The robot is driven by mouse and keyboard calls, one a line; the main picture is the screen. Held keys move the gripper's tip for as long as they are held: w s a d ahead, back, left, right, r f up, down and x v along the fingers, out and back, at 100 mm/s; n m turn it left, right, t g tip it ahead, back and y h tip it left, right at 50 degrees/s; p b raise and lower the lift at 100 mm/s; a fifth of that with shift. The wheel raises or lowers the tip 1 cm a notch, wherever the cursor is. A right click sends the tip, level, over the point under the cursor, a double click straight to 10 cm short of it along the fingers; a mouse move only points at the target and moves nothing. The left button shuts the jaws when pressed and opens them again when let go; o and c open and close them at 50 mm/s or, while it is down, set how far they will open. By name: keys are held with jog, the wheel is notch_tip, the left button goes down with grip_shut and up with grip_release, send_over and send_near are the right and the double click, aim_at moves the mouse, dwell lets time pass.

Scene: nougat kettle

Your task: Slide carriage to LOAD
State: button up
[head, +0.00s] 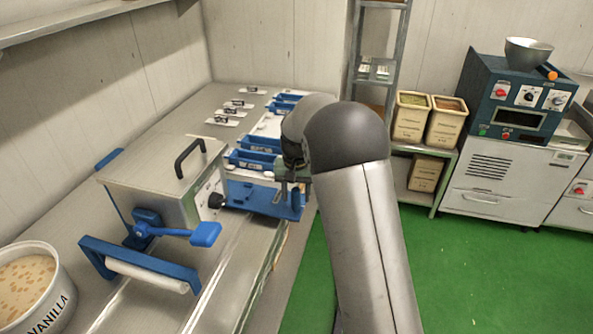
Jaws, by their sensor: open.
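A steel box with a black lid handle (165,190) and a blue lever (205,234) stands on the bench. Beside it on the right is a blue block on the rail (255,198), which looks like the carriage, though I cannot be sure. My gripper (287,193) hangs over the right end of this block, pointing down. It is open, with its fingers small and partly hidden by my arm. I cannot tell whether they touch the block. Several blue trays (252,160) lie behind. No LOAD mark is readable.
A blue frame with a white roller (145,274) is at the bench front, and a vanilla tub (32,290) is at the left. Several white label plates (228,112) lie along the back. Shelves with bins (410,118) and an oven (520,95) stand right. The green floor is clear.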

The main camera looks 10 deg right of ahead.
notch_tip(320, 180, up, 16)
jog(key=b, duration=0.1)
jog(key=shift+r, duration=0.25)
jog(key=s+d+f+n, duration=0.1)
jog(key=s+f, duration=0.2)
jog(key=s, duration=0.8)
jog(key=s+d+f+n, duration=0.1)
jog(key=s+f, duration=0.3)
jog(key=s, duration=0.8)
jog(key=s+d+f+n, duration=0.1)
jog(key=s+f, duration=0.3)
jog(key=s, duration=0.8)
jog(key=shift+s+d+t, duration=0.2)
jog(key=shift+d+t, duration=0.1)
jog(key=shift+d, duration=0.05)
